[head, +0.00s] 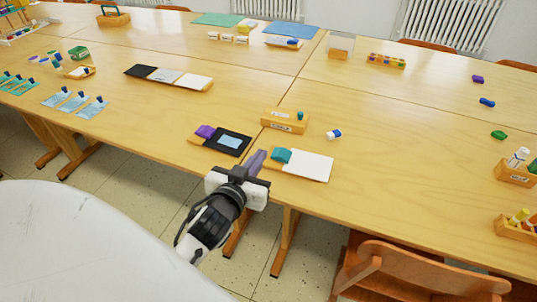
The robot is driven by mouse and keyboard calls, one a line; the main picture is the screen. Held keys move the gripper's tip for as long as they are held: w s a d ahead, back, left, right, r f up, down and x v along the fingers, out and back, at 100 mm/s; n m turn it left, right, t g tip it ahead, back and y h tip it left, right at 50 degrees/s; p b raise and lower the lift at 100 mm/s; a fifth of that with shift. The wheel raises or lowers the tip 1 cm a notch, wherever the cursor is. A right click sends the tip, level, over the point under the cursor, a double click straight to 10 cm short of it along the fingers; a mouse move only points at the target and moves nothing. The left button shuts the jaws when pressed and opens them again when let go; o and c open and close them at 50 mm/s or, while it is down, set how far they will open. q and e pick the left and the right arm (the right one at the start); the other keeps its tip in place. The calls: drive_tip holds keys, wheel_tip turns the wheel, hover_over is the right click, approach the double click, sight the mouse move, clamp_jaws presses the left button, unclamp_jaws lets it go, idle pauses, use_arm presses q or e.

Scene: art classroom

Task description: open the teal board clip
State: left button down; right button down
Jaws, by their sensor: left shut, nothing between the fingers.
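The teal board clip (281,155) sits at the left edge of a white board (314,168) on a wooden base near the table's front edge. I cannot tell whether the clip's jaw is raised. My left gripper (257,158) is shut and empty, with its purple-grey fingertips just left of the teal clip. I cannot tell whether they touch it. My right gripper is not in view.
A black board (236,148) with a purple clip (205,131) lies to the left. A labelled wooden box (277,121) stands behind, with a small white-and-blue item (333,134) beside it. A wooden chair (415,275) is at front right.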

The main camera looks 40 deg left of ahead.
use_arm(q)
hover_over(281, 155)
drive_tip(key=s+a, duration=0.2)
drive_tip(key=s, duration=0.2)
drive_tip(key=shift+d+f, duration=0.2)
drive_tip(key=shift+f, duration=0.65)
wheel_tip(281, 155, down, 3)
drive_tip(key=shift+w+r+b, duration=0.1)
drive_tip(key=shift+b, duration=0.2)
drive_tip(key=shift+f, duration=0.7)
